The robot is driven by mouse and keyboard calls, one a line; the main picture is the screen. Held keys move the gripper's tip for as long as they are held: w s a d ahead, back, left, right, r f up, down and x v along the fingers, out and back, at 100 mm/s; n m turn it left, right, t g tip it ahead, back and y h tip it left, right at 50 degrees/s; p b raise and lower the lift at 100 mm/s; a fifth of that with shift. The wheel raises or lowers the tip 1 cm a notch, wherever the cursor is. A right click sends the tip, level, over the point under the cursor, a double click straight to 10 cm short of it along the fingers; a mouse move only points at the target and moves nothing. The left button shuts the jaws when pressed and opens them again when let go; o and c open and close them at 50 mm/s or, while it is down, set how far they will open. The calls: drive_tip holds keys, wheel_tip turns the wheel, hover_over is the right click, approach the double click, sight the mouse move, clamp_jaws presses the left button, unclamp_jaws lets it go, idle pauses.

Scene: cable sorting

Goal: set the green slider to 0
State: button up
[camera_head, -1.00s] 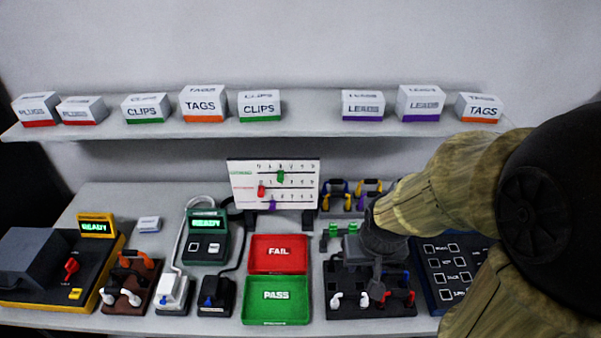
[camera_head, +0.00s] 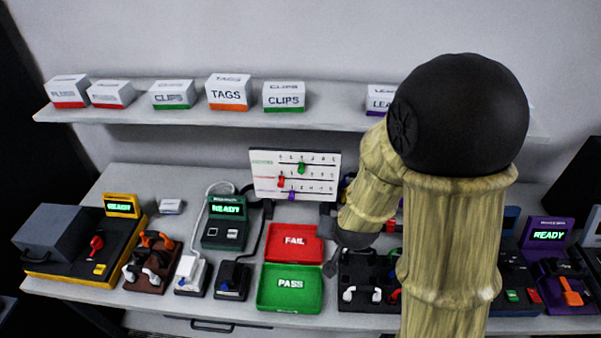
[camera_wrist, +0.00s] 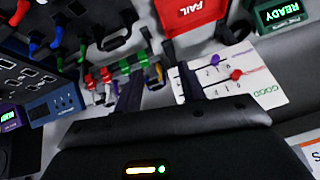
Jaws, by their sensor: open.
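The white slider board (camera_head: 323,174) stands upright at the back of the table. Its green slider (camera_head: 301,167) sits near the middle of the top row; the digits are too small to read. The red slider (camera_head: 281,181) is in the row below, towards the left, and the purple slider (camera_head: 292,195) is in the bottom row. My gripper (camera_head: 331,268) is open and empty, in front of the board to its right, apart from it. In the wrist view the open fingers (camera_wrist: 160,85) point towards the board (camera_wrist: 245,88), one overlapping its edge. I cannot make out the green slider there.
The red FAIL tray (camera_head: 293,241) and green PASS tray (camera_head: 290,288) lie in front of the board. A green READY device (camera_head: 225,228) stands to its left. A dark rack (camera_head: 365,283) with cables is below my gripper. The shelf (camera_head: 220,119) with boxes runs above.

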drive_tip(key=w+a+f+t+h+p, duration=0.2)
drive_tip(key=w+a+t, duration=0.1)
drive_tip(key=a+t, duration=0.15)
drive_tip(key=s+a+r+n+t+p, duration=0.1)
drive_tip(key=s+a+r+t, duration=0.2)
drive_tip(key=t, duration=0.4)
drive_tip(key=a+r, duration=0.1)
drive_tip(key=a, duration=0.1)
drive_tip(key=shift+s+a+n+y, duration=0.2)
drive_tip(key=shift+a+n+y, duration=0.1)
drive_tip(key=shift+a+y, duration=0.1)
drive_tip(key=shift+w+f, duration=0.1)
approach(301, 172)
drive_tip(key=w, duration=0.7)
drive_tip(key=shift+d, duration=0.1)
drive_tip(key=shift+w+p, duration=0.4)
drive_tip(key=shift+w, duration=0.2)
